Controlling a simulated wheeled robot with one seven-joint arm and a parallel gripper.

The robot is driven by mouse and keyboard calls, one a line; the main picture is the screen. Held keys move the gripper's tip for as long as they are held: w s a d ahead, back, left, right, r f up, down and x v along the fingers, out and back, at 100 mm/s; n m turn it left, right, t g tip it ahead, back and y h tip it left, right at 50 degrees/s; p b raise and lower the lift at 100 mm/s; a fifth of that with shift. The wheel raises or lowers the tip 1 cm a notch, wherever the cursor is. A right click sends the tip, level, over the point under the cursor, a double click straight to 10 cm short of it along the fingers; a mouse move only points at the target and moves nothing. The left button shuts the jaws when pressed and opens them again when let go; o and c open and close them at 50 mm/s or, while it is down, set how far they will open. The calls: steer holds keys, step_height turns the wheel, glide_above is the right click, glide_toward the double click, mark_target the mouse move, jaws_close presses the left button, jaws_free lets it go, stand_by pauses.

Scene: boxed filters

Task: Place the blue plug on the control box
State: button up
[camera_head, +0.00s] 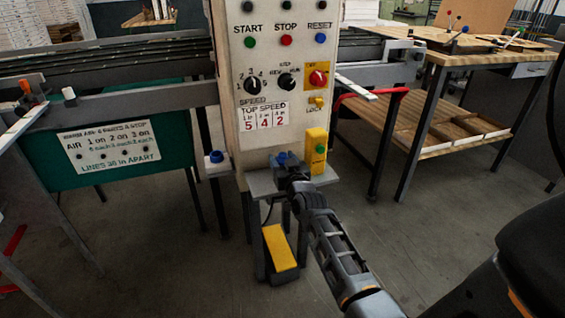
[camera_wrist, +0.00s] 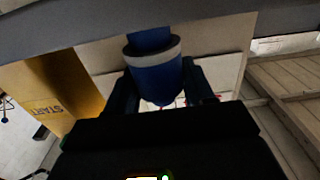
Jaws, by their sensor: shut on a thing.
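The control box (camera_head: 262,140) is a tall cream panel with START, STOP and RESET buttons, knobs and a TOP SPEED display. My gripper (camera_head: 284,163) is at its lower front, over a small grey shelf (camera_head: 262,184). A blue plug (camera_head: 283,157) shows at the gripper's end. In the wrist view the blue plug (camera_wrist: 157,80), with a pale grey ring, sits between the two dark fingers of my gripper (camera_wrist: 163,88), which are shut on it. Whether the plug touches the shelf cannot be told.
A yellow box with a green button (camera_head: 316,150) stands on the shelf, just right of my gripper; it also shows in the wrist view (camera_wrist: 62,92). Another blue-topped piece (camera_head: 216,157) is left of the panel. A yellow pedal (camera_head: 279,248) is below. A wooden bench (camera_head: 440,120) stands right.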

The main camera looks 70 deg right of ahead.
steer(key=shift+f, duration=0.1)
steer(key=o, duration=1.1)
